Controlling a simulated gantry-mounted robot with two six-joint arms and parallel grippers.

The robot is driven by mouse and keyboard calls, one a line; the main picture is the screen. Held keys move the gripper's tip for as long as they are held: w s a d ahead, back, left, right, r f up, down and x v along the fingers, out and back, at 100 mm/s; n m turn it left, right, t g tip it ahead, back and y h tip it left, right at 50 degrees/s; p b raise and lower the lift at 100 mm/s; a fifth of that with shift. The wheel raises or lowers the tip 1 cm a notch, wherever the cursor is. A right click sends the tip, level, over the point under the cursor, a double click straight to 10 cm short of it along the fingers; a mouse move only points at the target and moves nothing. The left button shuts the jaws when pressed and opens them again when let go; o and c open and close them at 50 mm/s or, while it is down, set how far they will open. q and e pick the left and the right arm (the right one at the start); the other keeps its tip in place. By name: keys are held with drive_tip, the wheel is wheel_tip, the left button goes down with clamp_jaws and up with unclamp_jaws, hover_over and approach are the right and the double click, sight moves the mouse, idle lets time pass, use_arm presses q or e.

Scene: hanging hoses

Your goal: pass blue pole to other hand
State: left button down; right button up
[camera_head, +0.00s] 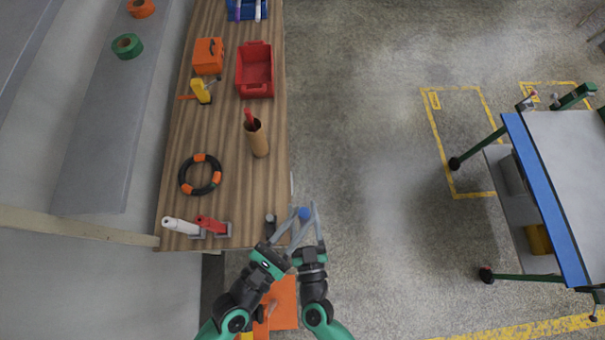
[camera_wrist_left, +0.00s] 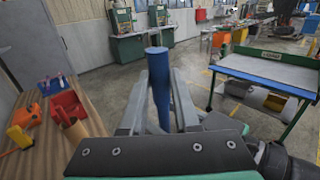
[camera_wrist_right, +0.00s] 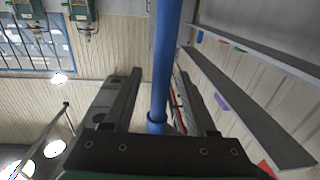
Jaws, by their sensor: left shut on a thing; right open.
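The blue pole (camera_head: 304,214) shows nearly end-on in the head view, at the fingertips of both grippers. My left gripper (camera_head: 287,228) is shut on it; in the left wrist view the pole (camera_wrist_left: 159,85) stands roughly upright between the fingers. My right gripper (camera_head: 314,222) is open, close beside the left one. In the right wrist view the pole (camera_wrist_right: 164,60) runs from the top edge down between the two spread fingers, with a gap on each side. How deep the pole sits between the right fingers is hard to tell.
A wooden workbench (camera_head: 225,130) at left holds a red bin (camera_head: 255,72), a cardboard tube (camera_head: 258,140), a black-orange ring (camera_head: 200,174) and red and white tools. A blue-edged cart (camera_head: 545,190) stands at far right. Open floor (camera_head: 380,170) lies between.

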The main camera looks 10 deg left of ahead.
drive_tip(key=shift+w+a, duration=0.15)
drive_tip(key=shift+w, duration=0.5)
drive_tip(key=shift+c, duration=0.2)
clamp_jaws()
use_arm(q)
drive_tip(key=c, duration=0.6)
unclamp_jaws()
drive_tip(key=shift+o, duration=0.2)
drive_tip(key=shift+r, duration=0.1)
